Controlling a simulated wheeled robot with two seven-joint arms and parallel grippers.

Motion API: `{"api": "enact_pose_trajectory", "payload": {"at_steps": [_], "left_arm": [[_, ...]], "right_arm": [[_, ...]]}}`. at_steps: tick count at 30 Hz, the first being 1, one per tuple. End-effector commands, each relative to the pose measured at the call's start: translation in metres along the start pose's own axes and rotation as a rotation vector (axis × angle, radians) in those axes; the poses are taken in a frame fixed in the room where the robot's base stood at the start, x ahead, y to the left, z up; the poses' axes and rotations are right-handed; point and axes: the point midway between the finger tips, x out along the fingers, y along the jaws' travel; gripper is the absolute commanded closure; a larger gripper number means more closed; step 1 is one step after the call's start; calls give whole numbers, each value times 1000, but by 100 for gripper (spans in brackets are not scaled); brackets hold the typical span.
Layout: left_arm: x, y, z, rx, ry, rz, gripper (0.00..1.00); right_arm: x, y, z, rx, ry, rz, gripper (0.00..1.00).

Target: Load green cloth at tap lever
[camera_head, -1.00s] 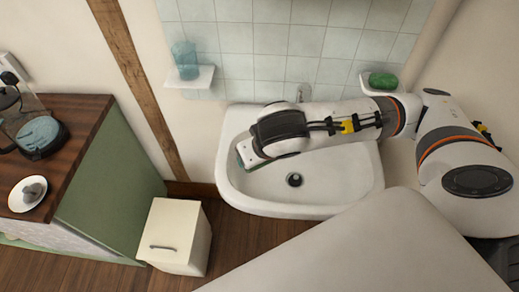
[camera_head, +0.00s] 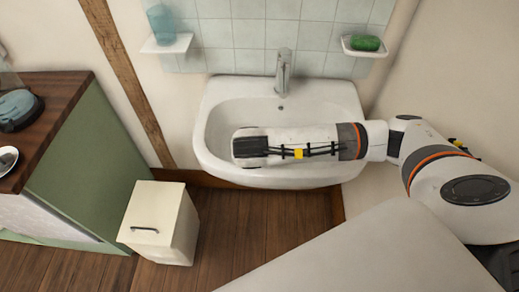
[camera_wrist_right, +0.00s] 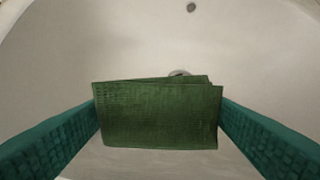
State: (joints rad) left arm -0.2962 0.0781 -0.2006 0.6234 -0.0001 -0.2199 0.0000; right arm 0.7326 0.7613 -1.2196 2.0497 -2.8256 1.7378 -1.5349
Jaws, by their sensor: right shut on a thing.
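A folded green cloth (camera_wrist_right: 158,116) is held between the two teal fingers of my right gripper (camera_wrist_right: 160,120) in the right wrist view. The white basin (camera_wrist_right: 100,45) lies behind the cloth. In the head view my right gripper (camera_head: 250,147) is over the front part of the basin (camera_head: 205,120); its fingers and the cloth are hidden there. The chrome tap (camera_head: 284,70) stands upright at the basin's back edge, behind my arm and apart from it. The tap's lever is too small to make out clearly. My left gripper is out of view.
A soap dish (camera_head: 358,52) with a green soap (camera_head: 365,43) is on the wall at right. A shelf (camera_head: 167,46) with a blue cup (camera_head: 161,22) is at left. A white bin (camera_head: 160,222) stands on the floor beside a green cabinet (camera_head: 90,165).

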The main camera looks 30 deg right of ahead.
Motion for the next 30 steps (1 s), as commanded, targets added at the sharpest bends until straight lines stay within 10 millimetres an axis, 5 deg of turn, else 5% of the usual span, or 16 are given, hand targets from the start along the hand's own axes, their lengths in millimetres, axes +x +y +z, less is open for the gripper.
{"api": "enact_pose_trajectory", "payload": {"at_steps": [3, 8, 30], "left_arm": [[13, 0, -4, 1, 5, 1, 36], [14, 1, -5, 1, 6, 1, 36], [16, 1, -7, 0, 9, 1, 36]], "right_arm": [[21, 2, -6, 26, -8, -22, 41], [28, 1, -5, 39, -12, -31, 41], [78, -12, 40, 40, -11, -31, 41]]}}
